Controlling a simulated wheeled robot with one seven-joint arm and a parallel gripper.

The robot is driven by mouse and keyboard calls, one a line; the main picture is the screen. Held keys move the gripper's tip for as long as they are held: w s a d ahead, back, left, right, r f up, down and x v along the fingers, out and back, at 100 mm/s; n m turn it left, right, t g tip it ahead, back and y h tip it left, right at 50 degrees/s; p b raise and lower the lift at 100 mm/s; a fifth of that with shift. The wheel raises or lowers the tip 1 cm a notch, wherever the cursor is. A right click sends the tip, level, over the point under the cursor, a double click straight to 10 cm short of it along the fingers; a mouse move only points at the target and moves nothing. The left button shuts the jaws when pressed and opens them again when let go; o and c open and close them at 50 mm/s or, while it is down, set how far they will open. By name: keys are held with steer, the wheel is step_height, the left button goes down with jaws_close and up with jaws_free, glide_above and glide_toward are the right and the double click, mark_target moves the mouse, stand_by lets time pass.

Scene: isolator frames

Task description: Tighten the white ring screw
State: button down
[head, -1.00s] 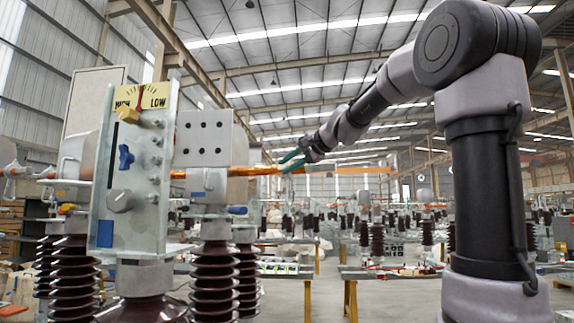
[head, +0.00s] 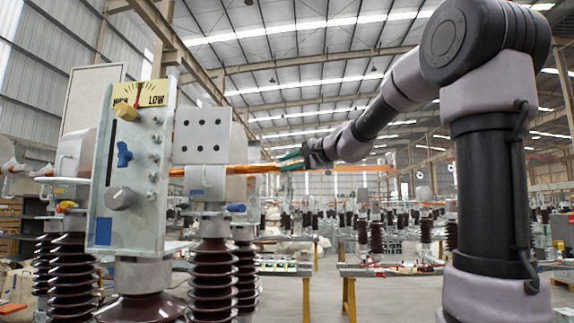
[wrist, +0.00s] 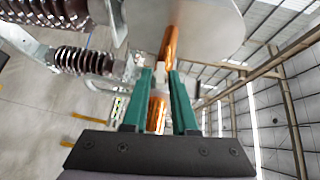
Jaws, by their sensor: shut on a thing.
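The white ring screw (wrist: 160,75) shows in the wrist view as a pale band around a copper-coloured rod (wrist: 168,45). My gripper (wrist: 163,72) has its two green fingers on either side of the rod, shut on the white ring. The rod runs on between the fingers towards the palm. In the head view, my gripper (head: 289,160) reaches in from the right to the copper rod (head: 255,168), beyond the grey block. The ring is too small to make out there.
A metal panel (head: 107,210) with a HIGH/LOW dial, a blue knob and a grey knob stands at the left. Brown ribbed insulators (head: 213,280) stand below and behind it. A grey block (head: 200,140) with several holes is beside the panel.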

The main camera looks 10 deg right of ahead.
steer(key=c, duration=0.7)
jaws_free()
steer(key=shift+f, duration=0.1)
steer(key=v, duration=1.1)
steer(key=shift+w, duration=0.1)
